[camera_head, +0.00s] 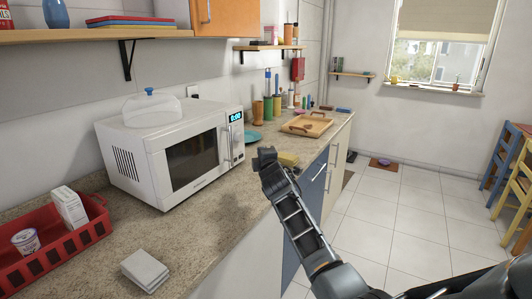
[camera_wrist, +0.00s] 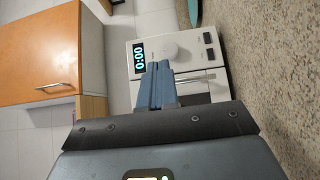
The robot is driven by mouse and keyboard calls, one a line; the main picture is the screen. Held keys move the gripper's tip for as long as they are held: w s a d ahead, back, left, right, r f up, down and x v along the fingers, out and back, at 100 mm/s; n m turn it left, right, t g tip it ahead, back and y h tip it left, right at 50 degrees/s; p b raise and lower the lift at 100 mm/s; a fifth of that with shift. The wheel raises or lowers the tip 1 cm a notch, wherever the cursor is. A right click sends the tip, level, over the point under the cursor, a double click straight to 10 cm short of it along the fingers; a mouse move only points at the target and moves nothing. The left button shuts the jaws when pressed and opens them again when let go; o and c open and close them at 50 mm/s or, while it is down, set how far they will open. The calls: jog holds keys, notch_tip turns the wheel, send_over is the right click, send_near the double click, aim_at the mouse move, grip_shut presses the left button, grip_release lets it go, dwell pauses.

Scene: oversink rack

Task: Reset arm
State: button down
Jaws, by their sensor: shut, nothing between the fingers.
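My gripper (camera_head: 267,156) is near the counter's front edge in the head view, in front of the microwave's right side. Its fingers are together and empty. In the wrist view my gripper (camera_wrist: 155,75) points at the microwave's control panel. The white microwave (camera_head: 175,152) stands on the counter (camera_head: 190,240) with its door closed and a lit display. The microwave also shows in the wrist view (camera_wrist: 190,50), turned on its side. I cannot tell whether my fingertips touch it.
A red basket (camera_head: 60,252) with a carton and a cup is at the front left. White square pieces (camera_head: 145,270) lie beside it. A wooden tray (camera_head: 307,125) and a yellow block (camera_head: 288,159) are further along.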

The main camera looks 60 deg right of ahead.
jog(key=shift+s+a, duration=0.15)
jog(key=shift+s, duration=0.6)
